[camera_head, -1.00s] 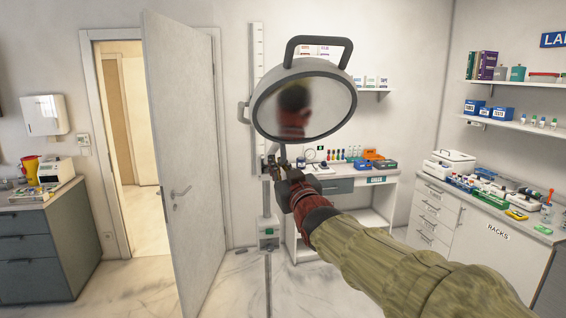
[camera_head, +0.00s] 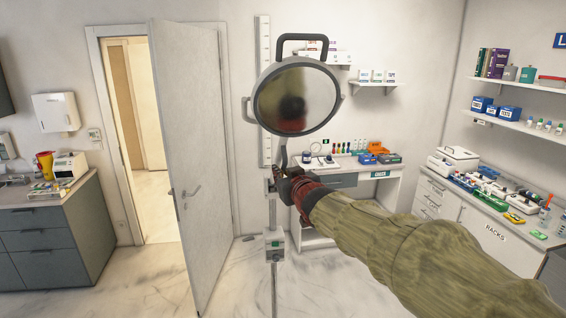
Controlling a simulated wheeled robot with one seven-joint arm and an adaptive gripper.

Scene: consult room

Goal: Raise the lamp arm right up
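The lamp head (camera_head: 298,97) is a round grey-rimmed disc with a glossy face that mirrors dark and reddish shapes. It has a dark handle (camera_head: 316,40) on top and smaller side handles. A curved lamp arm (camera_head: 284,156) runs down from the head to a thin upright pole (camera_head: 272,215) with a grey box (camera_head: 274,246) on it. My gripper (camera_head: 280,178), dark with a red wrist, is at the lamp arm's lower end, below the head. Its fingers are small and overlap the arm, so whether they are closed on it cannot be told.
A half-open door (camera_head: 190,130) stands at left, beside a grey cabinet (camera_head: 45,240). A white desk (camera_head: 375,185) with bottles and bins is behind the lamp. A counter (camera_head: 480,215) with lab items runs along the right. The floor at lower left is clear.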

